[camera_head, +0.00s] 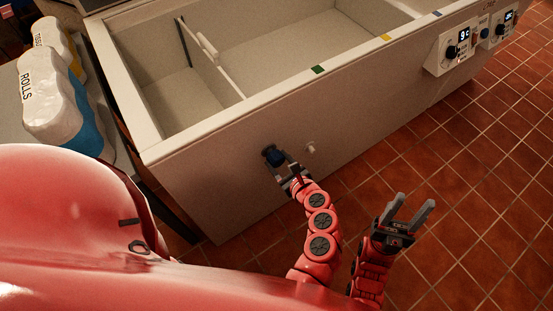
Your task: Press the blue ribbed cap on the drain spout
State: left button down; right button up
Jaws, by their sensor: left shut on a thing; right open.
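The blue ribbed cap (275,157) is at the front wall of a white chest freezer, low on its left part. My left gripper (280,166) is shut on the cap and holds it against or just in front of the wall. The cap covers whatever is behind it, so I cannot tell whether it sits on a spout. A small white spout-like stub (310,147) sticks out of the wall just right of the cap. My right gripper (409,208) is open and empty, with its fingers pointing up over the floor, apart from the freezer.
The white chest freezer (330,110) stands open and looks empty, with a divider inside. Control panels with dials (462,48) are on its front at the right. Wrapped rolls packs (50,90) lie at the left. The red tiled floor (465,170) is clear at the right.

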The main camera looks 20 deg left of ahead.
pick_arm(q)
jog(key=shift+s+d+b, duration=0.6)
jog(key=shift+s+d, duration=0.25)
jog(key=shift+d, duration=0.15)
jog(key=shift+d+f, duration=0.1)
jog(key=shift+s+d+b, duration=0.65)
jog(key=shift+d, duration=0.15)
jog(key=shift+s+d+b, duration=0.3)
jog(key=shift+s+d, duration=0.3)
jog(key=shift+d, duration=0.1)
